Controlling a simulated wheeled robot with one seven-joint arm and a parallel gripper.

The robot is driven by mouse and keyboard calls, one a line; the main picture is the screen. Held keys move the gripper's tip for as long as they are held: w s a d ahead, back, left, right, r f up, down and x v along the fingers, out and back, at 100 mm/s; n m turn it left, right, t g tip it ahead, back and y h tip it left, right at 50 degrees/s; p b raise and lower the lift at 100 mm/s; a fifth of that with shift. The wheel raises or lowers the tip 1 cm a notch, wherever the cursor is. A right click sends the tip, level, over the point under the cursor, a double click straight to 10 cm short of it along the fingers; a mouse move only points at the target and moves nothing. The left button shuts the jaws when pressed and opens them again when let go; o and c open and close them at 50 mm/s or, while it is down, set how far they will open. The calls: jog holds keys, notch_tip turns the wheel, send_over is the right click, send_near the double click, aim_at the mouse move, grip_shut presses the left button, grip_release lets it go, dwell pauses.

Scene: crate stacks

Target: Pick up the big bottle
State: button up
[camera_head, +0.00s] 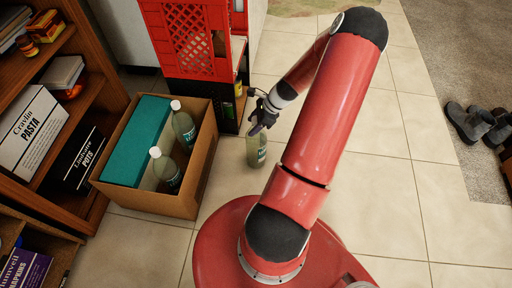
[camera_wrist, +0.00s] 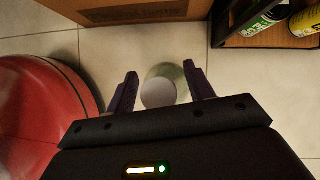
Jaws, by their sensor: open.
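A big clear, greenish bottle (camera_head: 256,152) with a label stands upright on the tiled floor, to the right of the cardboard box. My gripper (camera_head: 262,122) is just above it and hides its top in the head view. In the wrist view, the bottle's round pale cap (camera_wrist: 158,93) sits between the two open fingers of my gripper (camera_wrist: 160,84). There is a gap on both sides of the cap. Two similar bottles with white caps, a rear one (camera_head: 184,128) and a front one (camera_head: 167,172), stand inside the cardboard box.
The cardboard box (camera_head: 150,203) also holds a teal box (camera_head: 137,140). Red crates (camera_head: 193,40) stand behind on a low shelf with cans (camera_wrist: 262,18). A wooden shelf (camera_head: 103,70) is at left, shoes (camera_head: 468,122) at far right.

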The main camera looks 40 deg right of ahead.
jog(key=shift+f, duration=0.1)
grip_shut()
dwell(0.3)
dwell(1.1)
